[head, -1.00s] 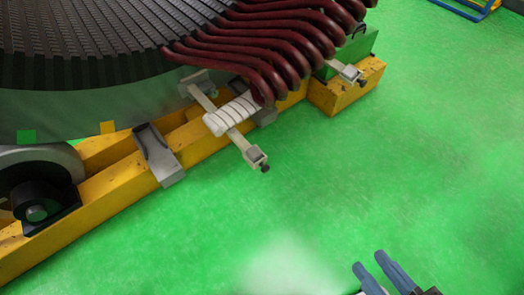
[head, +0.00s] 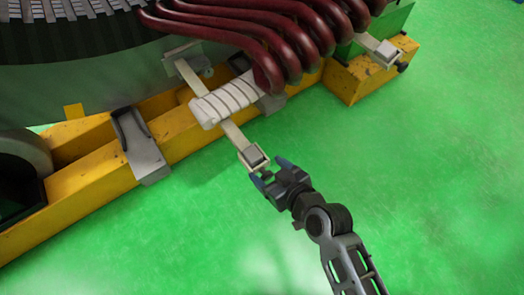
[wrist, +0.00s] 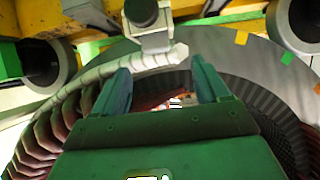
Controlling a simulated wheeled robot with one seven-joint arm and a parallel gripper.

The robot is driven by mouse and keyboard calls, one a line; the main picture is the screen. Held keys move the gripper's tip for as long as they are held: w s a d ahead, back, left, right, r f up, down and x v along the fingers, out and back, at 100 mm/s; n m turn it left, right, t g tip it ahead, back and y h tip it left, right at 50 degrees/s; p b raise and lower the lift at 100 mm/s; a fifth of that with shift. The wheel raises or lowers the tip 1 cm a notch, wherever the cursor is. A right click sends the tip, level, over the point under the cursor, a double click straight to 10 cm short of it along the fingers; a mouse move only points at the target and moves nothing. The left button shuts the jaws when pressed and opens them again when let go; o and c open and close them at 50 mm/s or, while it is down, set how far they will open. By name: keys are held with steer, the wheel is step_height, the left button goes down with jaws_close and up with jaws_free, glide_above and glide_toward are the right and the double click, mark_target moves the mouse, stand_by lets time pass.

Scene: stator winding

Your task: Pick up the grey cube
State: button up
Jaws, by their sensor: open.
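The small grey cube (head: 254,156) sits at the outer end of a pale bracket arm (head: 234,135) that sticks out from the machine. My gripper (head: 272,172), with two blue fingers, is open and empty just below and right of the cube in the head view. One fingertip is close to the bracket end; I cannot tell whether they touch. In the wrist view, the open fingers (wrist: 160,68) stand apart, and the bracket end (wrist: 154,38) with a dark rounded knob (wrist: 141,12) shows above them. The cube is hard to make out there.
White-wrapped coil ends (head: 224,101) and dark red coils (head: 270,40) lie just above the bracket. A yellow beam (head: 80,195) with a grey metal bracket (head: 143,150) runs at left. A second pale bracket (head: 380,50) is upper right. The green floor (head: 440,200) is clear.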

mark_target(252, 153)
steer(key=b+x, duration=0.1)
steer(key=x, duration=0.7)
steer(key=shift+w+d+r+b, duration=0.15)
steer(key=shift+w+r+b, duration=0.1)
steer(key=shift+b, duration=0.1)
steer(key=shift+c, duration=0.2)
steer(key=c, duration=1)
steer(key=shift+c, duration=0.2)
